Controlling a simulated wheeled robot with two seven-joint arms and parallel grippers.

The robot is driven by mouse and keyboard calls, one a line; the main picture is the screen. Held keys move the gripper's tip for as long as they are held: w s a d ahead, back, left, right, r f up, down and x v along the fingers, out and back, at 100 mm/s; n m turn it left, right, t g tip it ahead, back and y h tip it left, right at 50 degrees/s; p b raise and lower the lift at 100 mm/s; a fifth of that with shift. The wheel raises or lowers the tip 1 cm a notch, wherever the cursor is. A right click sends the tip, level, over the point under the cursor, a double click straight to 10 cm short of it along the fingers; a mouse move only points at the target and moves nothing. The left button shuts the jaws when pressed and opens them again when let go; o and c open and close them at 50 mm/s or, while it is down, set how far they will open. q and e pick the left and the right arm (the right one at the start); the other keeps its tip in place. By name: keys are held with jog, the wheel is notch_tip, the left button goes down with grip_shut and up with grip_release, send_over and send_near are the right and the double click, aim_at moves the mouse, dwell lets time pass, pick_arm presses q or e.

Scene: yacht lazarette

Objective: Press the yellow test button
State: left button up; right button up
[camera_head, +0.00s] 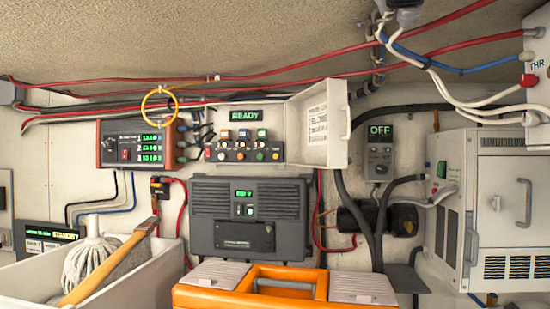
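A small control panel (243,143) is fixed on the back wall, left of the middle in the head view. A green READY display (246,115) is above it. The panel has an upper row of lit switches and a lower row of small coloured buttons. A pale hinged cover (318,127) stands swung open at the panel's right. Neither of my grippers is in view.
An orange toolbox (285,293) stands in front at the bottom middle. Left of it is a white bin (140,285) with a mop (92,258). A dark grey unit (250,212) is below the panel. A white cabinet (490,205) is at right. Cables run along the wall.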

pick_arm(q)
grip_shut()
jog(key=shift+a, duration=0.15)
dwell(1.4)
